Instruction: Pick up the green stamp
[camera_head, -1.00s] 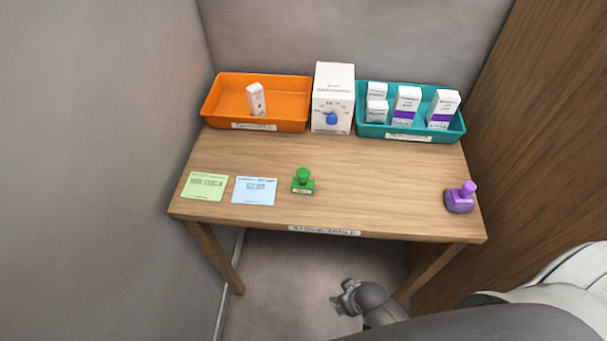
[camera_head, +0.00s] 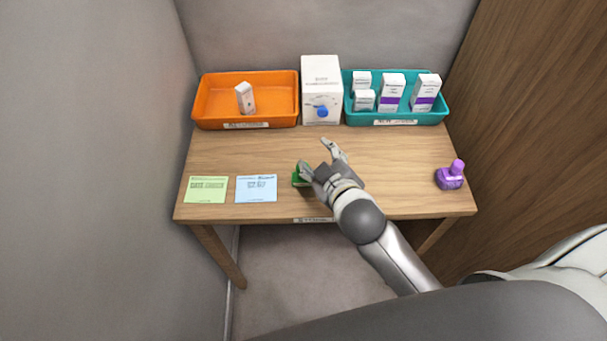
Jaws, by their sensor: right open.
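The green stamp (camera_head: 298,178) stands on the wooden table, just right of the blue card. My right gripper (camera_head: 317,156) is over the table with its fingers spread apart and empty. It is just right of the green stamp and hides part of it, including most of its knob. I cannot tell whether a finger touches the stamp. My left gripper is not in view.
A blue card (camera_head: 256,189) and a green card (camera_head: 206,190) lie left of the stamp. A purple stamp (camera_head: 450,176) stands at the right edge. An orange tray (camera_head: 215,113), a white box (camera_head: 321,90) and a teal tray (camera_head: 433,117) line the back.

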